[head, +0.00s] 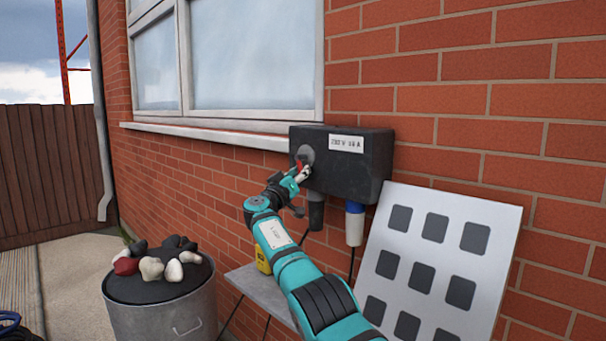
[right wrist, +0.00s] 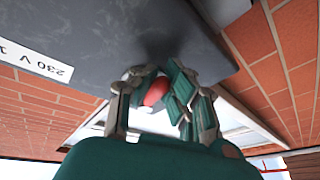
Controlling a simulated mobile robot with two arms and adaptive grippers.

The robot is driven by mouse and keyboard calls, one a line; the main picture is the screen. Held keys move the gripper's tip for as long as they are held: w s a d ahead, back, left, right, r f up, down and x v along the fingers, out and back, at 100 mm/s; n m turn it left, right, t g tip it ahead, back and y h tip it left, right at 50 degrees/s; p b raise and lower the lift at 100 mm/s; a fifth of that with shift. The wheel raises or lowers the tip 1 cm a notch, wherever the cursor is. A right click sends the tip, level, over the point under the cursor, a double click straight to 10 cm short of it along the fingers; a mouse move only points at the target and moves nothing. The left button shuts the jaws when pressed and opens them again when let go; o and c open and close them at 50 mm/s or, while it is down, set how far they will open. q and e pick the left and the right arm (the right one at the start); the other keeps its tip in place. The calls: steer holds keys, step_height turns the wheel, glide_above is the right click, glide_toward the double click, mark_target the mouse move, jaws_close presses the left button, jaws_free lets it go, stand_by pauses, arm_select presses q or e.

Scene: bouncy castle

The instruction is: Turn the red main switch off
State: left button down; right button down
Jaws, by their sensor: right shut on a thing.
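The red main switch (head: 300,164) sits on a grey round plate (head: 307,153) on the front of a dark box (head: 348,172) fixed to the brick wall. The box has a white label reading about 230 V 16 A. My right gripper (head: 302,174) is at the switch and shut on it. In the right wrist view the red switch (right wrist: 156,92) shows between the two fingers of the right gripper (right wrist: 158,97). The fingers hide part of the switch, so its exact angle is hard to tell. My left gripper is in neither view.
A black plug (head: 316,212) and a blue and white plug (head: 354,222) hang under the box. A white board with dark squares (head: 497,230) leans at the right. A small grey table (head: 246,282) stands below, and a metal bin (head: 165,318) topped with stones stands left.

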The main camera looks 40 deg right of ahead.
steer(key=shift+w+a+f, duration=0.1)
steer(key=shift+w+a, duration=0.05)
steer(key=c, duration=1.2)
jaws_free()
steer(key=shift+w+a, duration=0.15)
steer(key=shift+w, duration=0.05)
steer(key=shift+o, duration=0.2)
steer(key=shift+s, duration=0.2)
steer(key=v, duration=1.1)
steer(key=shift+a, duration=0.35)
steer(key=shift+s+f, duration=0.1)
steer(key=shift+s, duration=0.05)
steer(key=shift+c, duration=0.4)
